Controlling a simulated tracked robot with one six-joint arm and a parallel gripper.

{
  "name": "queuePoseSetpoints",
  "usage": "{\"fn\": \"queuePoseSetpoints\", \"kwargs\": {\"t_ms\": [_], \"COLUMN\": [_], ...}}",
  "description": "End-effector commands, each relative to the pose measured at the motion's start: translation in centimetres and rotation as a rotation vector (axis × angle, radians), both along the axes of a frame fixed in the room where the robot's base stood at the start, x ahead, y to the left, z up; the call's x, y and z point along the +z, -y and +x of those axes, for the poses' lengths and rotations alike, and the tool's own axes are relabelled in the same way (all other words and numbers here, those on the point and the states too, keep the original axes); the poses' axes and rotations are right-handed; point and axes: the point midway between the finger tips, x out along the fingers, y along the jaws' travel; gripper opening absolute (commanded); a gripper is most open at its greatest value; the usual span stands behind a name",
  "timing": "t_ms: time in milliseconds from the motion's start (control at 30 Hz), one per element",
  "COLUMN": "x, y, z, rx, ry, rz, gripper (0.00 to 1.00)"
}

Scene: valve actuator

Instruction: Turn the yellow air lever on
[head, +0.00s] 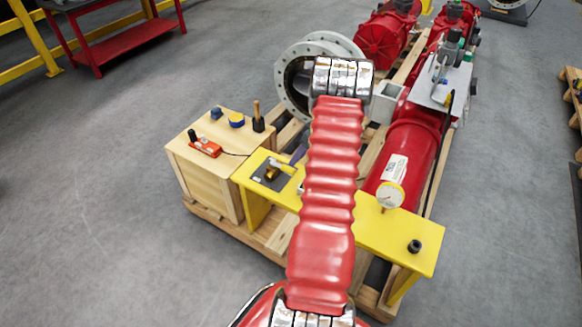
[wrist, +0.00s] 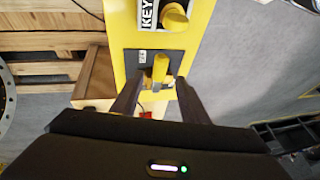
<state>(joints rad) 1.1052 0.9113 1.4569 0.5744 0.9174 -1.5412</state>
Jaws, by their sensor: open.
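The yellow air lever (head: 284,166) is on a dark plate on the yellow bench, beside a brass-coloured fitting (head: 272,175). In the wrist view the yellow lever (wrist: 160,67) stands between the two dark fingers of my gripper (wrist: 160,80). The fingers are spread, one on each side of the lever, with a gap visible on both sides. I cannot tell how deep the lever reaches between them. In the head view a dark part of my gripper (head: 298,157) shows just right of the lever; the rest is hidden behind my red arm.
A yellow knob (wrist: 175,17) beside a "KEY" label is near the lever in the wrist view. A wooden box (head: 205,180) with small tools stands left of the yellow bench (head: 390,232). A gauge (head: 390,196) and red actuator (head: 408,150) are to the right.

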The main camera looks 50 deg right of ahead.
Motion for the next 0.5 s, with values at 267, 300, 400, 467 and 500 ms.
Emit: {"fn": "queuePoseSetpoints", "kwargs": {"t_ms": [267,300,400,467,500], "x": [-3.9,-4.3,-5.2,-5.5,-5.6], "y": [-1.1,-1.2,-1.4,-1.5,-1.5], "z": [1.6,1.7,2.1,2.2,2.3], "rx": [0.001,0.001,0.000,0.000,0.000], "ry": [-0.001,-0.001,0.000,-0.001,-0.001], "rz": [0.002,0.002,0.000,0.000,0.000], "gripper": [0.41,0.41,0.41,0.41,0.41]}}
